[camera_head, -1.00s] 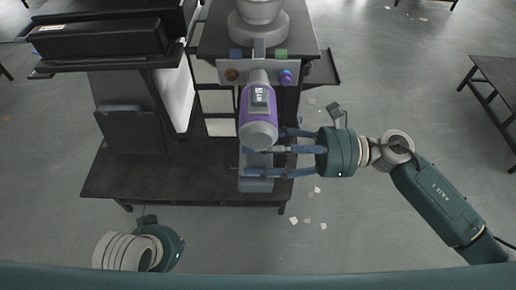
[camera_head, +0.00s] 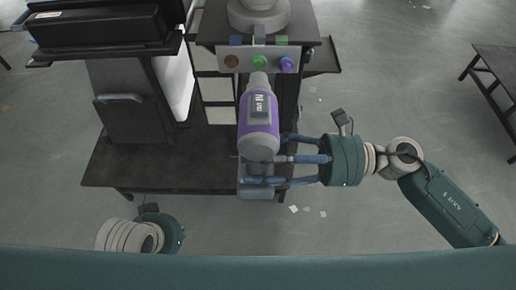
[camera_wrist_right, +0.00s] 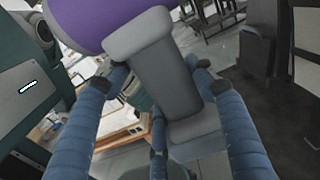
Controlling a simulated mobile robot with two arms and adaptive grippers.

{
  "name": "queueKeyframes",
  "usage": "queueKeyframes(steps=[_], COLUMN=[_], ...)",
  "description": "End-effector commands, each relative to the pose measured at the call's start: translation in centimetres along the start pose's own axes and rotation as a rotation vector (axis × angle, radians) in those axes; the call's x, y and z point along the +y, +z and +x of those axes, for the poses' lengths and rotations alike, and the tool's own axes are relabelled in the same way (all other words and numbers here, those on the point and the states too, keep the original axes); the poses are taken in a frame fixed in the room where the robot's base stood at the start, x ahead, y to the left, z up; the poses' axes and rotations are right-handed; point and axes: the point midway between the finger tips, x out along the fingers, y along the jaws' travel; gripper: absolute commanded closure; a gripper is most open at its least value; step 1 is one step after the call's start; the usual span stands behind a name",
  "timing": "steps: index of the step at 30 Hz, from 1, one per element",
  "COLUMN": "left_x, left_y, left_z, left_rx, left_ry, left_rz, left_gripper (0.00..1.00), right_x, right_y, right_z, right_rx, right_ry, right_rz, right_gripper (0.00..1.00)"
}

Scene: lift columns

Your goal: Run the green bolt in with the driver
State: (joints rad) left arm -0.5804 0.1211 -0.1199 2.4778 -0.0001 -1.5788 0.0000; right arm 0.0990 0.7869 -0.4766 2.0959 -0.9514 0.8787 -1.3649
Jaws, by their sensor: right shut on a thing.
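The purple and grey driver (camera_head: 258,115) points its nose up the picture at the upright panel. The green bolt (camera_head: 259,61) shows in the panel's middle, just beyond the nose; I cannot tell whether they touch. My right gripper (camera_head: 264,168) is shut on the driver's grey handle, fingers coming from the right. In the right wrist view the handle (camera_wrist_right: 170,75) stands between the blue fingers, with the purple body above. My left gripper (camera_head: 168,235) is at the lower left, away from the driver; its fingers are hidden.
The grey panel (camera_head: 232,53) also carries a brown piece (camera_head: 231,61) at left and a purple bolt (camera_head: 287,64) at right. A dark table (camera_head: 150,178) lies below. A black case (camera_head: 95,25) stands at the upper left. Open floor lies to the right.

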Motion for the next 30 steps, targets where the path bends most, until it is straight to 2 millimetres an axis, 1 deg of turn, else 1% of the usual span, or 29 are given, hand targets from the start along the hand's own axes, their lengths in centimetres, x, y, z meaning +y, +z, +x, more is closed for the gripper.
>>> queueKeyframes(steps=[1, 14, 17, 27, 30], left_x=[0.0, 0.1, 0.1, 0.1, 0.1], left_y=[0.0, 0.0, 0.0, 0.1, 0.1], left_z=[0.0, -0.1, 0.0, 0.4, 0.4], left_rx=[0.000, 0.001, 0.001, 0.002, 0.002], left_ry=[0.001, 0.003, 0.003, 0.003, 0.002], left_rz=[-0.001, -0.003, -0.003, -0.003, -0.003], left_gripper=[1.00, 1.00, 1.00, 1.00, 1.00], right_x=[0.2, 0.5, 1.1, 3.9, 4.3], right_y=[0.3, 0.2, 0.2, 0.1, 0.1], right_z=[0.0, 0.0, 0.1, 0.0, 0.0], right_rx=[-0.005, -0.005, -0.005, -0.004, -0.004], right_ry=[0.000, 0.001, 0.002, 0.002, 0.001], right_rz=[-0.003, -0.002, -0.002, -0.001, -0.001], right_gripper=[0.92, 0.92, 0.92, 0.92, 0.92])
